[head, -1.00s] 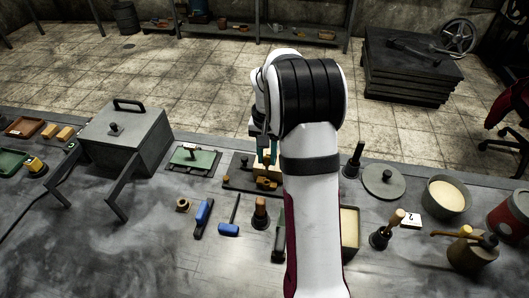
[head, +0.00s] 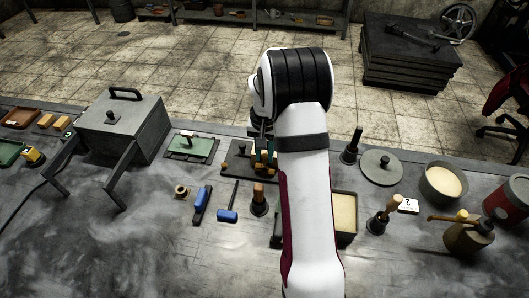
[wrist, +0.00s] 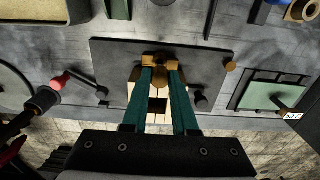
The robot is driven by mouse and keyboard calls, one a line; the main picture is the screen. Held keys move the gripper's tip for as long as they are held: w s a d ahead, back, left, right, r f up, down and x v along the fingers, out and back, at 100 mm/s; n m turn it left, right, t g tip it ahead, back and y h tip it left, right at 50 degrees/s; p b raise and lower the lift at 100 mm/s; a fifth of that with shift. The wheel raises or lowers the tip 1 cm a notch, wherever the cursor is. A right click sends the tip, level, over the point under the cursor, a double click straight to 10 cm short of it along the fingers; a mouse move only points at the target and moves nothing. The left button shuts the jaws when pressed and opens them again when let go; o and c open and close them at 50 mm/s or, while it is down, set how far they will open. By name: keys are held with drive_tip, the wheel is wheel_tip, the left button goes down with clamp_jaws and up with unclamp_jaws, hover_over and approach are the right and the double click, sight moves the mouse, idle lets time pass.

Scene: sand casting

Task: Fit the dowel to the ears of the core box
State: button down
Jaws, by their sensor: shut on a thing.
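My gripper (wrist: 161,72) has two teal fingers pointing down at a dark board (wrist: 110,56). It is shut on a brown piece, which looks like the dowel (wrist: 160,84); the fingers partly hide it. A brown crosspiece (wrist: 160,61), perhaps an ear of the core box, shows at the fingertips. The pale wooden core box (wrist: 158,106) lies between and behind the fingers, with a dark seam down its middle. I cannot tell whether the dowel touches the ears. In the head view my arm hides much of this, and the gripper (head: 262,160) shows over the board (head: 233,160).
A sand-filled box (head: 346,215) and a round lid (head: 381,168) are on the right. Bare bench lies at front left.

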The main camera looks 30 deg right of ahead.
sight(265, 156)
drive_tip(key=shift+f, duration=1.8)
idle(0.4)
drive_tip(key=c, duration=0.6)
unclamp_jaws()
wheel_tip(265, 156, up, 16)
drive_tip(key=shift+f, duration=0.1)
